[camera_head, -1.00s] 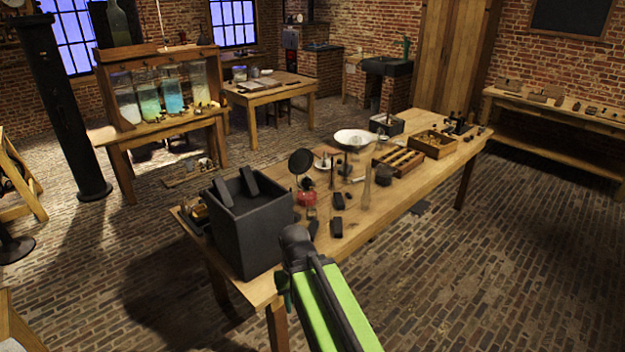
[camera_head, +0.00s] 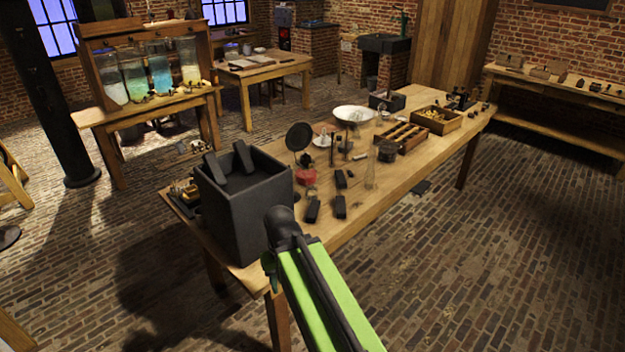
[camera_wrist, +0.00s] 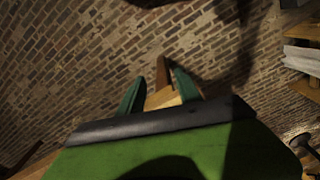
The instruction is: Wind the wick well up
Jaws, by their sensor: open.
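A small lamp with a red base (camera_head: 306,178) stands on the long wooden table in the head view, just right of a black box. A dark round disc (camera_head: 299,136) rises behind it. The wick and any winding knob are too small to make out. My gripper (camera_wrist: 158,88) shows in the wrist view as two green fingers, apart, with nothing held between them. Beyond them are the brick floor and a strip of wood. In the head view my arm is in front of the table's near edge, short of the lamp, and mostly hides the gripper.
The black open box (camera_head: 245,207) stands tall at the table's near left end. Dark blocks (camera_head: 313,210) and a clear glass tube (camera_head: 371,166) are near the lamp. A white shade (camera_head: 353,114) and wooden trays (camera_head: 402,138) are farther back.

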